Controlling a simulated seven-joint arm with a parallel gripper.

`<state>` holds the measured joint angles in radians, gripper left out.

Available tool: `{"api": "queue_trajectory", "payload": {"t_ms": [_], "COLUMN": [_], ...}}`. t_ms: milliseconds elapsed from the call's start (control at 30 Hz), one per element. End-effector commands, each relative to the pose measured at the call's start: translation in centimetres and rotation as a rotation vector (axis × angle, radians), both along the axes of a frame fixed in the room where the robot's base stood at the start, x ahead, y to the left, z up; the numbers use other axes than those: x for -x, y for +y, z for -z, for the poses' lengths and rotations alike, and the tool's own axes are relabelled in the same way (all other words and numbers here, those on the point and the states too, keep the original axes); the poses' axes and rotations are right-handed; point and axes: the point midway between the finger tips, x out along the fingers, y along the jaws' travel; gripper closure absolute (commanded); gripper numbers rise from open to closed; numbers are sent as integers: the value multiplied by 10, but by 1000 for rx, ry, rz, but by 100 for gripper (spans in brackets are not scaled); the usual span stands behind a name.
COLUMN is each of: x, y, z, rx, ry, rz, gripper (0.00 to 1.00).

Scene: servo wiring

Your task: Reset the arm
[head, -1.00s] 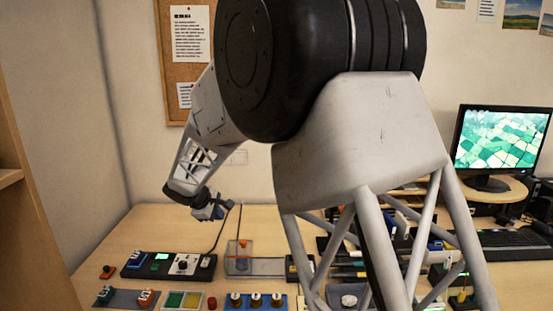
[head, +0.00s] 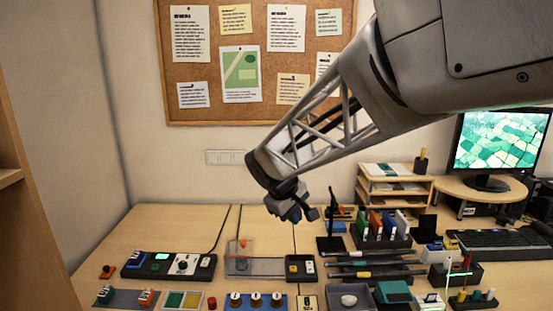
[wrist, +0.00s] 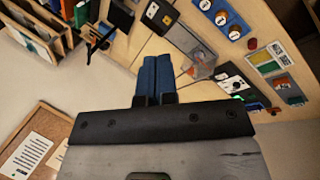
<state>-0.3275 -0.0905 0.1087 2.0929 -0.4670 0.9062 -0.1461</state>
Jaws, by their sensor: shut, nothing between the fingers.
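My gripper (head: 297,212) hangs in the air above the back of the desk, in front of the wall. In the wrist view its two blue fingers (wrist: 155,76) lie side by side, shut with nothing between them. My arm reaches in from the upper right of the head view. Nothing touches the fingers.
The desk (head: 225,222) carries a black control box (head: 168,265), a clear bin (head: 240,258), a blue tray with round knobs (head: 258,302) and a rack of coloured items (head: 382,232). A paper shelf (head: 395,190) and a monitor (head: 500,150) stand at right. A corkboard (head: 215,112) hangs behind.

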Motion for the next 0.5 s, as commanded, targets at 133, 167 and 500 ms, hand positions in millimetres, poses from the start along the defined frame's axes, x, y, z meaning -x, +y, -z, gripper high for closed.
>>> {"api": "queue_trajectory", "payload": {"t_ms": [133, 167, 500], "x": [33, 39, 114], "y": [-28, -33, -81], "z": [-8, -9, -15], "rx": [-48, -57, -165], "ry": [-5, -6, -17], "rz": [79, 95, 269], "gripper": [100, 100, 100]}}
